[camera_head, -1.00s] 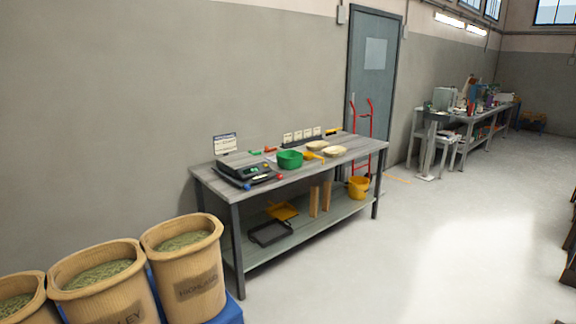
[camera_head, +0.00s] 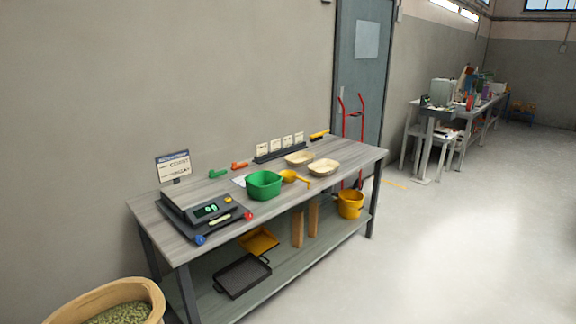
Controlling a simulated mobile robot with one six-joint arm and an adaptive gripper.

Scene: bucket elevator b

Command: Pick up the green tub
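The green tub (camera_head: 264,186) stands upright on the grey workbench (camera_head: 162,228), near the middle of its top. It looks empty, though only part of its inside shows. A black scale (camera_head: 205,215) is to its left and a yellow scoop (camera_head: 291,177) lies close at its right. My gripper is not in view.
Two shallow tan bowls (camera_head: 323,168) and a card rack (camera_head: 280,149) are on the bench. A yellow bucket (camera_head: 350,204) and black tray (camera_head: 242,276) are on the lower shelf. A grain barrel (camera_head: 112,302) stands at lower left. The floor at right is clear.

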